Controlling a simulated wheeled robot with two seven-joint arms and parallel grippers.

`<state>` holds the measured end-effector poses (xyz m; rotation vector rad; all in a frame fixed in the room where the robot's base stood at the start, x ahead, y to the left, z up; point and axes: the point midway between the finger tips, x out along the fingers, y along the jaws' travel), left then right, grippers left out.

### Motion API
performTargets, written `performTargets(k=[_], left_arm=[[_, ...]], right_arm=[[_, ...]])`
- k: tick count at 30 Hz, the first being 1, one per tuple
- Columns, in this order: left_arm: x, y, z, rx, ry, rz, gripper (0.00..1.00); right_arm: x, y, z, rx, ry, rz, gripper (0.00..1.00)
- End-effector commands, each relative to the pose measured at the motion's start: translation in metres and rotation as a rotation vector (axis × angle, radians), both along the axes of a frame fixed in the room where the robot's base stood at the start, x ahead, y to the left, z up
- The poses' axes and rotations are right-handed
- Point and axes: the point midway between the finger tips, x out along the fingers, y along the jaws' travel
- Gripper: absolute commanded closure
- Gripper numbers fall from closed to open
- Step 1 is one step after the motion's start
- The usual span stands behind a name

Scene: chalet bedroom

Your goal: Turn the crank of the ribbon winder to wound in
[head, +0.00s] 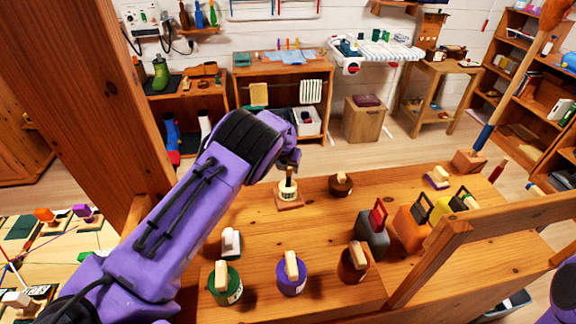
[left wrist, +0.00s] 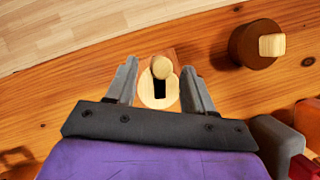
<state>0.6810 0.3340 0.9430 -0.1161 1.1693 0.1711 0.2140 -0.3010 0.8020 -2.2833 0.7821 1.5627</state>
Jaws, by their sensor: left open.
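The ribbon winder (head: 289,194) stands on the wooden table, a small cream drum on a square wooden base with a dark upright part on top. In the left wrist view the winder (left wrist: 148,98) shows from above, with a dark crank arm and a round wooden knob (left wrist: 162,67). My left gripper (head: 289,160) is over the winder in the head view. In the left wrist view its open fingers (left wrist: 159,66) lie on either side of the knob, with gaps between. Whether they reach down to knob height I cannot tell. My right gripper is out of view.
A brown round pot with a wooden knob (head: 341,185) stands just right of the winder. Green (head: 225,287), purple (head: 291,278) and brown (head: 353,265) pots stand along the front. Grey (head: 373,236) and orange (head: 411,231) blocks stand at the right, near a wooden rail (head: 430,262).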

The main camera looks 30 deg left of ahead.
Motion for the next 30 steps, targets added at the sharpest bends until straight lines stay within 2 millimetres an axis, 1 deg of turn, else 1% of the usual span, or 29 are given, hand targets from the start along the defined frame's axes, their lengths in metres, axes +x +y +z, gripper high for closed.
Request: performTargets(k=[3,6,12,13,14,15,17,18,26,30], left_arm=[[0.005,0.002,-0.012,0.001,0.000,0.001,0.47],[0.006,0.003,-0.016,0.000,-0.001,0.002,0.47],[0.006,0.004,-0.017,0.000,-0.001,0.003,0.47],[0.006,0.004,-0.017,0.000,-0.001,0.003,0.51],[0.006,0.004,-0.017,0.000,-0.001,0.003,0.60],[0.006,0.004,-0.017,0.000,-0.001,0.003,0.73],[0.006,0.004,-0.017,0.000,-0.001,0.003,0.93],[0.006,0.003,-0.017,0.000,-0.001,0.003,1.00],[0.006,0.003,-0.017,-0.001,-0.001,-0.003,1.00],[0.006,0.002,-0.018,-0.002,-0.001,-0.033,1.00]], right_arm=[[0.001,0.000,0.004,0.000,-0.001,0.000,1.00],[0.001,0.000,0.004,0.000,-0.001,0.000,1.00],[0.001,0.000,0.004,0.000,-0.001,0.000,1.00],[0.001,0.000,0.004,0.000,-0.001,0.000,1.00],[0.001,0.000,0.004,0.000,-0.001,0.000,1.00],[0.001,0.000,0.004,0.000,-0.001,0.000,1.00],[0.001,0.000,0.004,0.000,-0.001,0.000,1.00],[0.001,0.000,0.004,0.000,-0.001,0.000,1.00],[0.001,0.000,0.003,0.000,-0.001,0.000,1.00],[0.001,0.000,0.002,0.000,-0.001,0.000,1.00]])
